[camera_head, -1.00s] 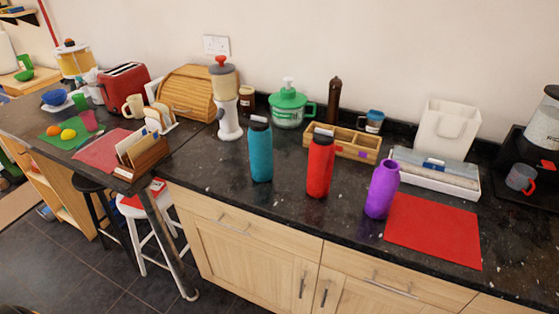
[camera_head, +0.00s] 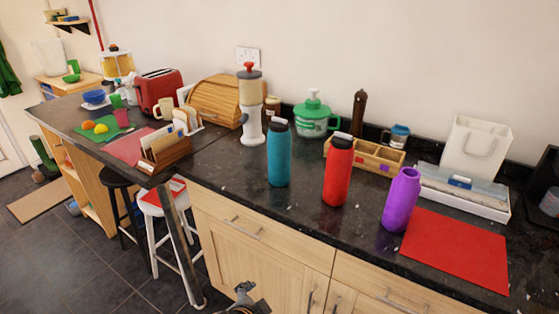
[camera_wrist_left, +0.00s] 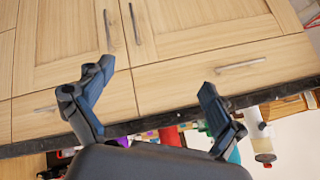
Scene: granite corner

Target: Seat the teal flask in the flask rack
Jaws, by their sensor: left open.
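The teal flask (camera_head: 279,157) stands upright on the dark counter in the head view, with a dark lid and pale handle. Part of it shows in the left wrist view (camera_wrist_left: 234,156), beyond the right finger. I cannot pick out a flask rack for certain; a wooden compartment box (camera_head: 382,162) stands behind the red flask. My left gripper (camera_wrist_left: 156,80) is open and empty in front of the cabinet fronts, apart from the flask. Its tip (camera_head: 244,294) shows at the bottom of the head view, below the counter. My right gripper is not in view.
A red flask (camera_head: 338,172) and a purple flask (camera_head: 401,201) stand right of the teal one. A red mat (camera_head: 456,250) lies at right. Stools (camera_head: 163,205) stand at left. The counter before the teal flask is clear.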

